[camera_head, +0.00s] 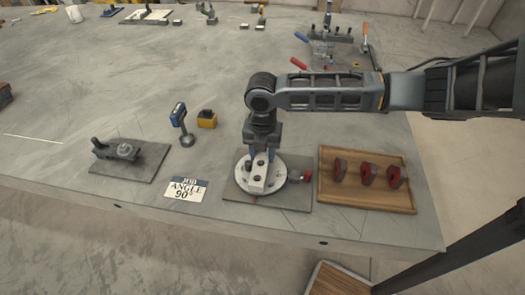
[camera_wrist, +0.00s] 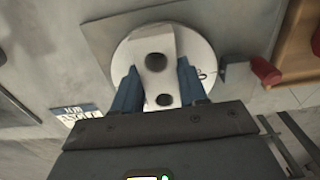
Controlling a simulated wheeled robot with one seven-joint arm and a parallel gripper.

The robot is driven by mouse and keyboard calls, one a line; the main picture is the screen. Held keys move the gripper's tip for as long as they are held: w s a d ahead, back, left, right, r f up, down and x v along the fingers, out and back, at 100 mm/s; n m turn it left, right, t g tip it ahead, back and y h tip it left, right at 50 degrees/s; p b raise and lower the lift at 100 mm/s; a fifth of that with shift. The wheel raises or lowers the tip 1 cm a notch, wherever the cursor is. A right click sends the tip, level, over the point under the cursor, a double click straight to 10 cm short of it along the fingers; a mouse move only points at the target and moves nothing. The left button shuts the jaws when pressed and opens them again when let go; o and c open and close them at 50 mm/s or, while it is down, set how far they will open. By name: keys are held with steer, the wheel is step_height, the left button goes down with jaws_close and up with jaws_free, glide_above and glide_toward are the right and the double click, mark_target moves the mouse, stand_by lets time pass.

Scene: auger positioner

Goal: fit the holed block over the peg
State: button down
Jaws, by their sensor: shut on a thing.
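The holed block (camera_wrist: 156,68) is a pale bar with two dark holes, and it also shows in the head view (camera_head: 256,187). My gripper (camera_head: 261,158) is shut on it, with one blue finger on each side in the wrist view (camera_wrist: 158,82). The block lies over a round white disc (camera_head: 242,181), which also shows in the wrist view (camera_wrist: 203,58). I cannot tell whether it rests on the disc or is slightly above it. The disc sits on a grey base plate (camera_head: 295,203). I cannot make out a peg; the block may hide it.
A red knob (camera_head: 306,176) sticks out right of the disc. A wooden tray (camera_head: 367,204) with three red pieces stands further right.

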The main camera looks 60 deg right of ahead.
mark_target(263, 154)
steer(key=shift+f, duration=0.45)
steer(key=c, duration=0.5)
jaws_free()
steer(key=shift+f, duration=0.1)
step_height(263, 154, up, 8)
steer(key=shift+f+b, duration=0.1)
steer(key=shift+b, duration=0.2)
